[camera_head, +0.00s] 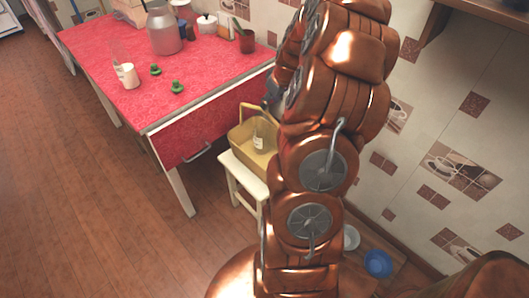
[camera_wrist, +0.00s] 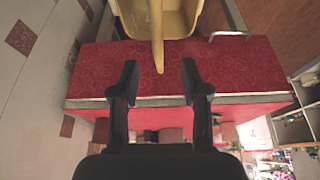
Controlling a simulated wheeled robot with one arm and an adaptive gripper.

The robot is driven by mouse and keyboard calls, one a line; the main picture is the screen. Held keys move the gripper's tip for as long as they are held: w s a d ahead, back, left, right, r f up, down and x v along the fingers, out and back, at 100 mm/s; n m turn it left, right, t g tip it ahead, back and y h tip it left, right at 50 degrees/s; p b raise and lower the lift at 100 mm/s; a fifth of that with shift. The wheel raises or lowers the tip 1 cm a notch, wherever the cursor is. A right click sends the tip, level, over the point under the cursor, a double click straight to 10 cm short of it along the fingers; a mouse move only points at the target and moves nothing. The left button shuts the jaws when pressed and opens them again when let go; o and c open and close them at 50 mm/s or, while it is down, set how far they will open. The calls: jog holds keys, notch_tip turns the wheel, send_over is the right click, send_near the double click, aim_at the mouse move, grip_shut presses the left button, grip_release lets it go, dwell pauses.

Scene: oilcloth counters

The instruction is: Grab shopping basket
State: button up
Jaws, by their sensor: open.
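The yellow shopping basket (camera_head: 240,139) sits on a small cream stool (camera_head: 235,174) beside the red counter in the head view, with its handle raised and a clear bottle (camera_head: 260,134) inside. My arm hides its right side. In the wrist view the basket (camera_wrist: 124,22) is at the top, partly cut off. Its handle (camera_wrist: 157,45) reaches down to the space between the two black fingers. My gripper (camera_wrist: 159,68) is open, with a gap on each side of the handle. I cannot tell the exact depth between them.
The red-covered counter (camera_head: 107,61) carries a metal milk can (camera_head: 163,32), a white cup (camera_head: 128,76) and two green items (camera_head: 177,87). A blue bowl (camera_head: 378,263) lies low at the right near the tiled wall. The wooden floor at left is clear.

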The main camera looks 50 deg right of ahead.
jog(key=shift+w+p+x, duration=0.15)
jog(key=shift+p+x, duration=0.25)
jog(key=shift+x, duration=1.5)
jog(key=shift+w+p+x, duration=0.15)
jog(key=shift+p+x, duration=0.2)
jog(key=shift+x, duration=1.5)
jog(key=shift+d+r, duration=0.1)
jog(key=shift+d, duration=0.1)
jog(key=shift+c, duration=0.4)
grip_shut()
